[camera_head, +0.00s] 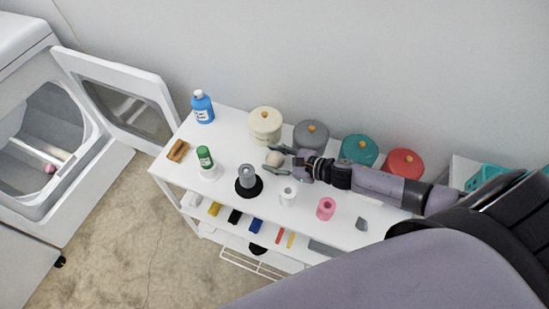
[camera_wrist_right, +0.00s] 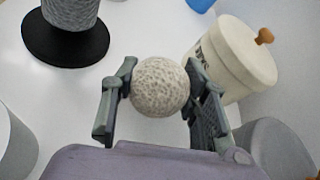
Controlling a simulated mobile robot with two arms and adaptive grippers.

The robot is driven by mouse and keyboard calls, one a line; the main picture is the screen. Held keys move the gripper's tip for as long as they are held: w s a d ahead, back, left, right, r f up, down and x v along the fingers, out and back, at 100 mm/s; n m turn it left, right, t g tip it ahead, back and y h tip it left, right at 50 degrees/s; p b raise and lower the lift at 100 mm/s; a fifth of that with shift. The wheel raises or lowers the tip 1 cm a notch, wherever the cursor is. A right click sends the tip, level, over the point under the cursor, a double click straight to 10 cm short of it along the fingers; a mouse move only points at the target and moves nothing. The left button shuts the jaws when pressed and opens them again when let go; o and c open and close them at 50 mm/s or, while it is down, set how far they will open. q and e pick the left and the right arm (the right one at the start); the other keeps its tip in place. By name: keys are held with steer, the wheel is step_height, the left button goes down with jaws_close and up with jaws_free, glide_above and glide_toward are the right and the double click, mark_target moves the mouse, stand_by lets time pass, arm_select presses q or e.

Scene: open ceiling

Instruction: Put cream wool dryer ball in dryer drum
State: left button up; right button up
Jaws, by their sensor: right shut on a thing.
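The cream wool dryer ball (camera_wrist_right: 160,87) sits between the two fingers of my right gripper (camera_wrist_right: 160,100) in the right wrist view. The right gripper is shut on it. In the head view the ball (camera_head: 274,158) and my right gripper (camera_head: 280,157) are over the white table, in front of the cream canister. The dryer (camera_head: 75,150) stands at the left with its door (camera_head: 128,105) swung open. Its drum (camera_head: 45,135) is visible inside, with a small pink thing in it. My left gripper is not in view.
The white table (camera_head: 225,135) holds cream (camera_head: 265,124), grey (camera_head: 311,136), teal (camera_head: 359,150) and red (camera_head: 404,165) canisters along the wall. A blue bottle (camera_head: 203,107), green-capped bottle (camera_head: 206,160), grey spool (camera_head: 247,178) and pink roll (camera_head: 326,208) stand on it. Floor (camera_head: 110,235) is open between table and dryer.

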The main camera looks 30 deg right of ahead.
steer(key=o, duration=0.6)
steer(key=shift+f, duration=0.15)
steer(key=shift+c, duration=0.2)
steer(key=shift+o, duration=1)
